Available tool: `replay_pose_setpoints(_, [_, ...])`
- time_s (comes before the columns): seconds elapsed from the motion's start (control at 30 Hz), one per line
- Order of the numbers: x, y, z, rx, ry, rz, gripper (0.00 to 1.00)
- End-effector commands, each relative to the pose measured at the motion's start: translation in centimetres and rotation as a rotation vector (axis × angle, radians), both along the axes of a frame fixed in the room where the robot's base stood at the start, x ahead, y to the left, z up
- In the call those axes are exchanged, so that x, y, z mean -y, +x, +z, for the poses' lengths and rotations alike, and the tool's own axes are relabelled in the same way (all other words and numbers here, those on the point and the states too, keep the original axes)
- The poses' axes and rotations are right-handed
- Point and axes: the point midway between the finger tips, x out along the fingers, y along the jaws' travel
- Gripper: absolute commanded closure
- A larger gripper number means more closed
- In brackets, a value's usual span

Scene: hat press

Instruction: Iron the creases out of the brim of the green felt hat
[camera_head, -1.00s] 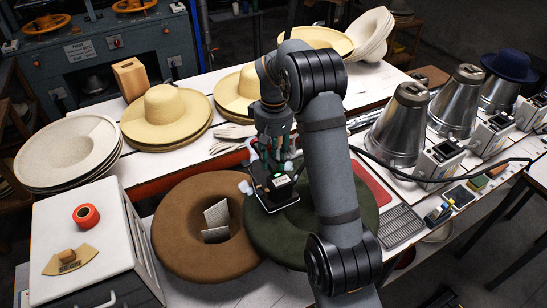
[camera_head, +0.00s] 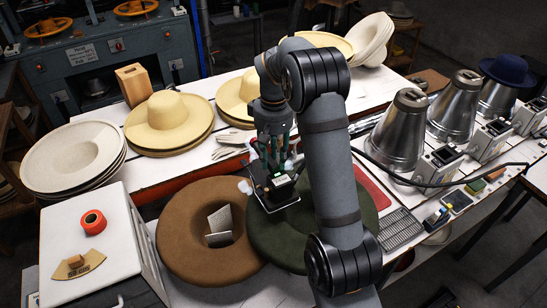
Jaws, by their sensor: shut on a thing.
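The green felt hat (camera_head: 275,241) lies brim up on the white table, a dark green ring partly hidden behind my arm. My gripper (camera_head: 276,172) points down over the far left part of its brim. It is shut on a small dark iron (camera_head: 281,191) with a pale edge and a green-lit top. The iron is at the brim surface; I cannot tell whether its sole touches the felt. Creases cannot be made out at this size. The gripper's fingertips are partly hidden by the iron and fittings.
A brown felt hat (camera_head: 181,250) lies directly left of the green one, with pale cards in its opening. A red mat (camera_head: 371,188) and a metal grid (camera_head: 400,229) lie right. Metal cones (camera_head: 398,132) with control boxes and a cable stand beyond. Straw hats (camera_head: 168,118) are at the back left.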

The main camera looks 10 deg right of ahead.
Motion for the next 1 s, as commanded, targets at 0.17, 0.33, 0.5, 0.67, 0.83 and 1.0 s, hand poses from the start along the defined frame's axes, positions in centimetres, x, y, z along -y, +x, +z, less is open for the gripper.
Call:
replay_pose_setpoints(0.17, [0.0, 0.2, 1.5, 0.008, 0.000, 0.000, 1.00])
replay_pose_setpoints(0.33, [-0.1, 0.2, 2.3, 0.008, 0.000, 0.001, 1.00])
replay_pose_setpoints(0.5, [-0.1, 0.2, 3.2, 0.008, 0.000, 0.002, 1.00])
replay_pose_setpoints(0.67, [-0.1, 0.2, 3.7, 0.008, 0.000, 0.002, 1.00])
replay_pose_setpoints(0.83, [-0.1, 0.2, 3.9, 0.008, 0.000, 0.002, 1.00])
replay_pose_setpoints(1.0, [-0.1, 0.2, 3.9, 0.008, 0.000, 0.002, 1.00])
